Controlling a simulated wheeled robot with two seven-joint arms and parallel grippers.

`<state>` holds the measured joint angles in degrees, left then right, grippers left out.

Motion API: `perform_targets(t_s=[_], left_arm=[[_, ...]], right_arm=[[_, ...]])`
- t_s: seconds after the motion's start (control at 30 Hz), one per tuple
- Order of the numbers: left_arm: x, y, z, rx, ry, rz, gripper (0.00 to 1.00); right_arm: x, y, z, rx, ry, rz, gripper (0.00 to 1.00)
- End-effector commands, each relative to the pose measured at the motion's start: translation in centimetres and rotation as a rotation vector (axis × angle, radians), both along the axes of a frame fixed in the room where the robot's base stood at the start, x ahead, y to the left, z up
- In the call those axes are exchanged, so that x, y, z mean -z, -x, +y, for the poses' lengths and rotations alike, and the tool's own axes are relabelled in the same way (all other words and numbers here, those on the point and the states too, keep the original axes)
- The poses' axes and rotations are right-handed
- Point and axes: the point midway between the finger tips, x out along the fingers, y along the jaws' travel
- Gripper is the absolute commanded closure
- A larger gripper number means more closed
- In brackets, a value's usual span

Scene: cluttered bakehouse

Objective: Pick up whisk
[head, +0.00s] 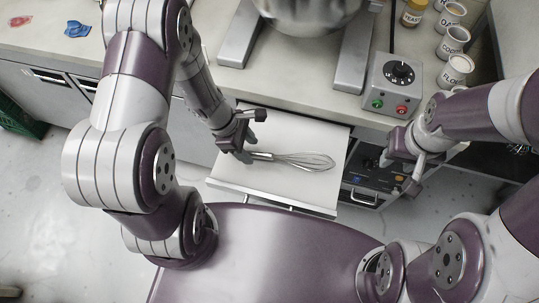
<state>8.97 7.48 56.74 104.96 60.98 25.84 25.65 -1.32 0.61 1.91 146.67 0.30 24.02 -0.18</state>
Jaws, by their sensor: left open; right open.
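The whisk (302,161) lies flat in a pulled-out white drawer (236,187), with its wire loops to the right and its handle to the left. My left gripper (249,153) is open at the handle end of the whisk, and its fingers hide part of the handle. I cannot tell whether the fingers touch it. My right gripper (398,175) is open and empty to the right of the drawer, apart from the whisk.
The counter (300,85) behind the drawer holds a large metal bowl on a stand (304,14), a control box (393,84) with a dial and buttons, and several labelled jars (457,69). A blue cloth-like item (77,29) lies at the left. A green crate (22,121) stands on the floor.

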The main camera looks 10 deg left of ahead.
Motion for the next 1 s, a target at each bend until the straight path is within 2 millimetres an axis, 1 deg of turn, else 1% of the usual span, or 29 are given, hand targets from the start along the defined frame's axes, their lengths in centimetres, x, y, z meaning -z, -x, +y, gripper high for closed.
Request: perform_targets(t_s=[0.03,0.13,0.57,0.6,0.67,0.7,0.73,0.77,1.0], left_arm=[[1.01,0.03,-0.34,0.003,0.000,0.001,0.48],[1.82,-0.05,-0.69,0.001,-0.001,0.000,0.48],[1.98,-0.07,-0.73,0.001,-0.001,-0.002,0.48],[1.99,-0.07,-0.74,0.001,-0.001,-0.002,0.51],[1.95,-0.07,-0.73,0.001,-0.001,-0.002,0.71],[1.95,-0.07,-0.73,0.001,-0.001,-0.002,0.84],[1.95,-0.07,-0.73,0.001,-0.001,-0.002,0.94],[1.95,-0.07,-0.73,0.001,-0.001,-0.002,1.00],[1.95,-0.06,-0.73,0.001,-0.001,-0.002,1.00]], right_arm=[[0.41,0.00,0.00,0.000,0.000,0.000,0.57],[0.54,0.00,0.00,0.000,0.000,0.000,0.57],[0.63,0.01,0.00,0.000,0.000,0.000,0.57],[0.64,0.00,0.00,0.000,0.000,0.000,0.57],[0.59,0.01,0.00,0.000,0.000,0.000,0.57],[0.60,0.01,0.00,0.000,0.000,0.000,0.57],[0.60,0.01,0.00,0.000,0.000,0.000,0.57],[0.60,0.01,0.00,0.000,0.000,0.000,0.57],[0.60,0.01,0.00,0.000,0.000,0.000,0.57]])
